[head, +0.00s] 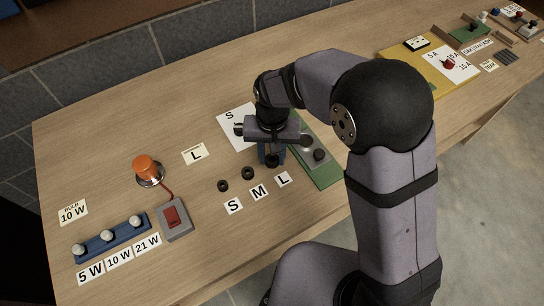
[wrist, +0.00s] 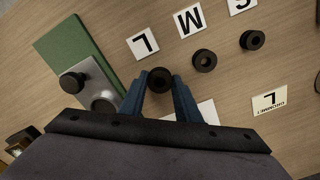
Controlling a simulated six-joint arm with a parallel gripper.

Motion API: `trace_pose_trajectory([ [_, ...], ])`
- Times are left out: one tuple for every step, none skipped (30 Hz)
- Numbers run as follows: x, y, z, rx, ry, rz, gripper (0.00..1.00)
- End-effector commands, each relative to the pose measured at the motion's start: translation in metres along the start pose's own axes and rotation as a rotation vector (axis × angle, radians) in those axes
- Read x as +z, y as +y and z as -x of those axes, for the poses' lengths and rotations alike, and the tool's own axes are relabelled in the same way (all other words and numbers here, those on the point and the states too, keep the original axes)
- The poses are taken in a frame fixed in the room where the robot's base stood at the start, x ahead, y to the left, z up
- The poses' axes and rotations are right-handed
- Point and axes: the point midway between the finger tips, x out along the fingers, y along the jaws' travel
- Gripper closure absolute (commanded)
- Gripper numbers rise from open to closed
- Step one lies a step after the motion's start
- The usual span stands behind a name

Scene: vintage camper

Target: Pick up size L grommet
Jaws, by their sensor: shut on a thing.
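The size L grommet (wrist: 159,79) is a black ring held between the blue fingertips of my gripper (wrist: 160,84). It is in line with the L label (wrist: 143,43). In the head view my gripper (head: 271,160) points down at this grommet, which is partly hidden by the fingers. I cannot tell whether it is clear of the table. Two other black grommets lie flat on the table, the middle one (head: 248,172) by the M label and another (head: 222,185) by the S label (head: 233,205).
A green board (head: 322,172) with a grey plate and dark knob stands close beside my gripper. A card marked L (head: 195,153) lies to the left. An orange lamp (head: 146,168), switch box (head: 174,218) and blue bulb rack (head: 110,238) are farther left.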

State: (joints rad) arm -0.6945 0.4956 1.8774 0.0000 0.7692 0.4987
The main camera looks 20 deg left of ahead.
Motion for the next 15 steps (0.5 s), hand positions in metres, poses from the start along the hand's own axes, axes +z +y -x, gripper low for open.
trace_pose_trajectory([
  [-0.001, -0.001, 0.003, -0.002, 0.003, 0.0, 0.92],
  [-0.001, -0.001, 0.004, -0.002, 0.004, 0.0, 0.92],
  [-0.001, -0.001, 0.008, -0.002, 0.004, 0.0, 0.92],
  [-0.001, -0.001, 0.01, -0.002, 0.004, 0.0, 0.92],
  [-0.001, -0.001, 0.014, -0.003, 0.005, 0.0, 0.92],
  [-0.002, -0.001, 0.019, -0.003, 0.006, 0.0, 0.92],
  [-0.002, -0.001, 0.024, -0.003, 0.006, 0.0, 0.92],
  [-0.002, -0.001, 0.028, -0.004, 0.006, 0.0, 0.92],
  [-0.002, -0.001, 0.035, -0.004, 0.007, 0.0, 0.92],
  [-0.002, -0.001, 0.04, -0.003, 0.006, 0.0, 0.92],
  [-0.002, -0.001, 0.045, -0.004, 0.006, 0.0, 0.92],
  [-0.002, -0.001, 0.053, -0.003, 0.006, 0.0, 0.92],
  [-0.002, -0.001, 0.058, -0.003, 0.006, 0.0, 0.92],
  [-0.002, -0.001, 0.062, -0.003, 0.005, 0.0, 0.92],
  [-0.002, -0.001, 0.069, -0.003, 0.006, 0.0, 0.92],
])
